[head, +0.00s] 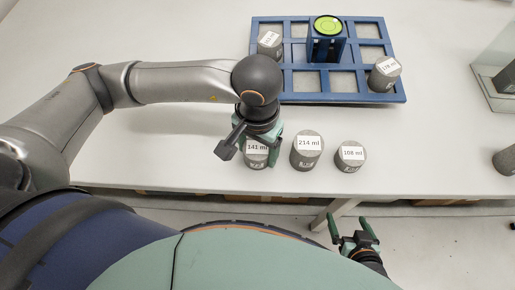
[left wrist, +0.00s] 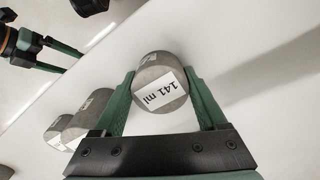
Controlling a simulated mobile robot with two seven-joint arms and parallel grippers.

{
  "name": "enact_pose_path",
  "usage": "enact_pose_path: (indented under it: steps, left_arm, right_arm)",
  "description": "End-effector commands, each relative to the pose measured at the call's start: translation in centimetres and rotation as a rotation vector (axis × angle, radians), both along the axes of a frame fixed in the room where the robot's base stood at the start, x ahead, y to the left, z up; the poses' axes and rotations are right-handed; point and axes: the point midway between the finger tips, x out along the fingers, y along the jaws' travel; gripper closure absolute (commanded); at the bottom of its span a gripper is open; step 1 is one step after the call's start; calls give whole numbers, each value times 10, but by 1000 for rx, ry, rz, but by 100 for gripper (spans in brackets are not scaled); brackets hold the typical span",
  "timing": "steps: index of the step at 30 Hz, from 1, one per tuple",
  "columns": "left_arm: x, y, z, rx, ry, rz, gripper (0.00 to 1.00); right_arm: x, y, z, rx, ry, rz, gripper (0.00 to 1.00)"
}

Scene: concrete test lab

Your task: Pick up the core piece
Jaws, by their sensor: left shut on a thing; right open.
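The core piece labelled 141 ml (head: 257,155) is a grey concrete cylinder near the table's front edge. My left gripper (head: 258,150) is shut on it from above, with a green finger on either side. In the left wrist view the same core piece (left wrist: 160,80) sits between the fingertips, its label facing the camera. I cannot tell whether it is lifted off the table. My right gripper (head: 356,232) is open and empty, low in front of the table edge.
Cores labelled 214 ml (head: 307,158) and 108 ml (head: 350,161) stand just right of the held core. A blue rack (head: 297,83) behind holds two cores (head: 270,42) (head: 384,77) and a blue block with a green round top (head: 326,40). The table's left part is clear.

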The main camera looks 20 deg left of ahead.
Motion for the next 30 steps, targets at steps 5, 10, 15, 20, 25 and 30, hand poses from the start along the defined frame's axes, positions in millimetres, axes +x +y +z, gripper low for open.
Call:
enact_pose_path:
  steps: [5,10,15,20,25,30]
  left_arm:
    - [0,0,0,0,-1,0,86]
    - [0,0,1,0,-1,0,100]
    - [0,0,1,-1,-2,0,100]
    - [1,-1,5,-2,-3,0,100]
    - [3,-2,21,-2,-5,5,100]
    - [4,-5,46,-2,-5,11,100]
  right_arm:
    - [0,0,0,0,0,0,0]
    - [0,0,0,0,0,0,0]
    - [0,0,0,0,0,0,0]
    - [0,0,3,0,0,0,0]
    - [0,0,11,0,-1,0,0]
    - [2,0,22,1,-5,0,0]
